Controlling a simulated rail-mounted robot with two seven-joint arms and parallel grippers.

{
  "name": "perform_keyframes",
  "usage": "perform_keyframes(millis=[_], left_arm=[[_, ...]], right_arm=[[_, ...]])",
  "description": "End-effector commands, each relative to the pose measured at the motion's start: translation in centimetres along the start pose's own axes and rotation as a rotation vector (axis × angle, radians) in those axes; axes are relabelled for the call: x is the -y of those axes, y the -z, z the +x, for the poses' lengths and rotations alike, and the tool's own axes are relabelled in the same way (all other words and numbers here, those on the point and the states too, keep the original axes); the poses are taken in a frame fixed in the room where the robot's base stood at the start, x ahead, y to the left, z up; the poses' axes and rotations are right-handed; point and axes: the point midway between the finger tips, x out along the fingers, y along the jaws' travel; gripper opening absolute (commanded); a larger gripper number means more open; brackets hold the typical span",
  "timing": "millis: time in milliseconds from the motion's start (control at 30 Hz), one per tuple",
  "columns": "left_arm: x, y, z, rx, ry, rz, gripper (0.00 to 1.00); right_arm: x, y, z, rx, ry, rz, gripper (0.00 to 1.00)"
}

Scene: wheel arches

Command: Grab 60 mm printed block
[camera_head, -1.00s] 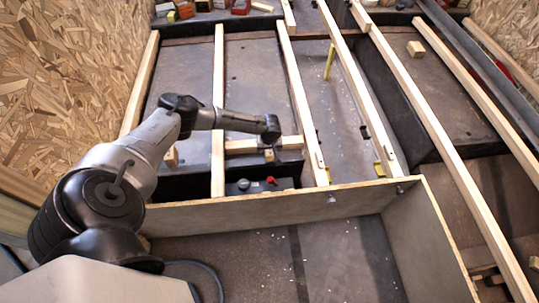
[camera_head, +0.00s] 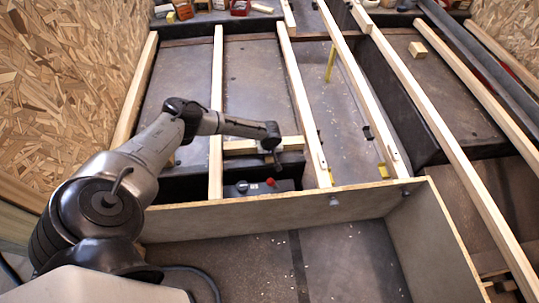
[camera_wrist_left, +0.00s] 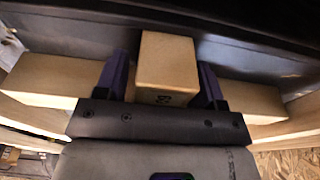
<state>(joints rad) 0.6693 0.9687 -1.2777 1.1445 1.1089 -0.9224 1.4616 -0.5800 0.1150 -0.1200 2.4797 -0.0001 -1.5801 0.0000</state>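The printed block (camera_wrist_left: 167,68) is a pale wooden block with a dark mark like "60" on its near face. In the left wrist view it stands between the two purple fingers of my left gripper (camera_wrist_left: 162,82). The fingers are apart, one on each side of the block, with a narrow gap visible at least on the left. A wooden crosspiece (camera_wrist_left: 50,80) runs behind the fingers and block. In the head view my left gripper (camera_head: 272,158) is small and dark at the crosspiece's right end; the block there is mostly hidden. My right gripper is not in view.
Long wooden battens (camera_head: 302,105) run lengthwise on both sides of the gripper. A black box with a red knob (camera_head: 270,182) sits just below the crosspiece. A plywood panel (camera_head: 270,207) stands in front. Another small wooden block (camera_head: 417,49) lies at the far right.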

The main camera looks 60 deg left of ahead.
Motion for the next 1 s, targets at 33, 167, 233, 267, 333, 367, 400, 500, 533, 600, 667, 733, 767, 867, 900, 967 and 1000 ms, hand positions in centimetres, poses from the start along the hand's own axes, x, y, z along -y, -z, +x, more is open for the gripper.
perform_keyframes(millis=[33,167,233,267,333,367,400,500,533,600,667,733,767,867,900,967,1000], left_arm=[[0.0,0.0,0.0,0.0,0.0,0.0,0.58],[0.0,0.0,0.0,0.0,0.0,0.0,0.46],[0.0,0.0,0.0,0.0,0.0,0.0,0.39],[0.0,0.0,0.0,0.0,0.0,0.0,0.36],[0.0,0.0,0.0,0.0,0.0,0.0,0.29],[0.0,0.0,0.0,0.0,0.0,0.0,0.26],[0.0,0.0,0.0,0.0,0.0,0.0,0.23],[0.0,0.0,0.0,0.0,0.0,0.0,0.15],[0.0,0.0,0.0,0.0,0.0,0.0,0.14],[0.0,0.0,0.0,0.0,0.0,0.0,0.14],[0.0,0.0,0.0,0.0,0.0,0.0,0.14],[0.0,0.0,-0.2,0.0,0.0,0.0,0.14],[0.0,0.0,-0.3,0.0,0.0,0.0,0.14],[0.0,0.1,-0.8,0.0,0.0,0.0,0.14],[0.0,0.2,-1.2,0.0,0.0,0.0,0.14],[0.0,0.2,-1.7,0.001,0.0,0.0,0.14],[0.1,0.3,-2.2,0.001,0.001,0.0,0.14]], right_arm=[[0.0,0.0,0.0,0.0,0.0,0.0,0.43],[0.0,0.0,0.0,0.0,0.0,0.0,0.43],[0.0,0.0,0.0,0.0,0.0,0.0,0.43],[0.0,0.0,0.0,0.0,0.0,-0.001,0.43],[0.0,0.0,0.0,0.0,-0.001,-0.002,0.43],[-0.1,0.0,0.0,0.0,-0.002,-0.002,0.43],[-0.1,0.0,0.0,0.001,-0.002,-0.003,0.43],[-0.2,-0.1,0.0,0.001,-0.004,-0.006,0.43],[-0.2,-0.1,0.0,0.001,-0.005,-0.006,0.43],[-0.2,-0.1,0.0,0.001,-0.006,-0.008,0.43],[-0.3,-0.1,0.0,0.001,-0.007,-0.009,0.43],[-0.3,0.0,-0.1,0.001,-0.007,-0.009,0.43],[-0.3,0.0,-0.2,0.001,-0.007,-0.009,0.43],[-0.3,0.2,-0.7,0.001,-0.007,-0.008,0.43],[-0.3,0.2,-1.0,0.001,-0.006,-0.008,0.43],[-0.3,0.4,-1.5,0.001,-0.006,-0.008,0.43],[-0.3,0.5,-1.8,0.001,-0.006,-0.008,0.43]])
